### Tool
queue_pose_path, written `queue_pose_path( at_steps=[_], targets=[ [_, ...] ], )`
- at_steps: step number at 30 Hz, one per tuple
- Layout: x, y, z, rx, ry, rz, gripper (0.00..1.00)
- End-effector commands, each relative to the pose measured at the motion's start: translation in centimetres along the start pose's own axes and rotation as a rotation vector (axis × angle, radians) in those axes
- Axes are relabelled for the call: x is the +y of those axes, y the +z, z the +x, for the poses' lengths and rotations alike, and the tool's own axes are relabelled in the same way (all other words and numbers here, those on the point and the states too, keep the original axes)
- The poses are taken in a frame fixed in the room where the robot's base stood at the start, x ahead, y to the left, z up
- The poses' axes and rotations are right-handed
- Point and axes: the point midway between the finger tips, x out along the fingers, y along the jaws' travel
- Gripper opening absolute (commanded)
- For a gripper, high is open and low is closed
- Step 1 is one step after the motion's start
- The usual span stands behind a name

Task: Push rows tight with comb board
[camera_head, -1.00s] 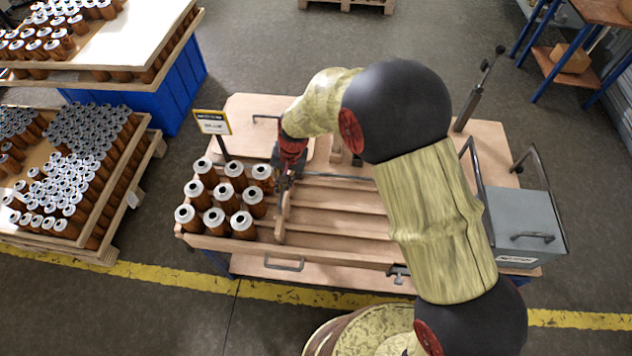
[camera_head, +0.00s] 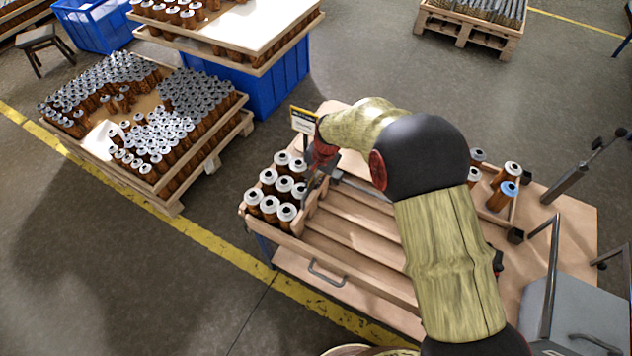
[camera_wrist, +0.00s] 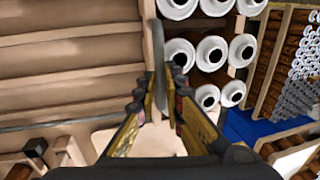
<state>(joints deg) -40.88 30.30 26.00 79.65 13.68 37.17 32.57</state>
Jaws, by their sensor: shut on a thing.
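Several brown filter cartridges (camera_head: 268,202) with white ring tops stand upright in close rows at the left end of a wooden grooved tray (camera_head: 345,243). They also show at the upper right of the wrist view (camera_wrist: 210,53). The comb board (camera_head: 311,209) stands across the grooves, right beside the cartridges. In the wrist view its thin edge (camera_wrist: 151,35) runs up between the bare grooves and the cartridges. My gripper (camera_wrist: 160,92) is shut on the board from above. In the head view, my gripper (camera_head: 313,182) is partly hidden by my wrist. Contact between board and cartridges is unclear.
The grooves right of the board are bare. A sign (camera_head: 304,121) rises at the tray's back left corner. A grey box (camera_head: 575,310) sits at right. Loaded pallets (camera_head: 150,190) stand left.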

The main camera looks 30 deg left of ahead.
Motion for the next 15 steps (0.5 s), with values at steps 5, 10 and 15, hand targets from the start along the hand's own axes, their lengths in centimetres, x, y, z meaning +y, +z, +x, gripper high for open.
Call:
queue_pose_path(
  at_steps=[5, 10, 15],
  targets=[
    [-0.10, -0.07, -0.09, 0.002, -0.002, 0.000, 0.15],
    [-0.05, -0.05, -0.06, 0.001, -0.001, -0.001, 0.24],
    [-0.01, -0.03, -0.05, 0.001, -0.001, -0.001, 0.28]
  ],
)
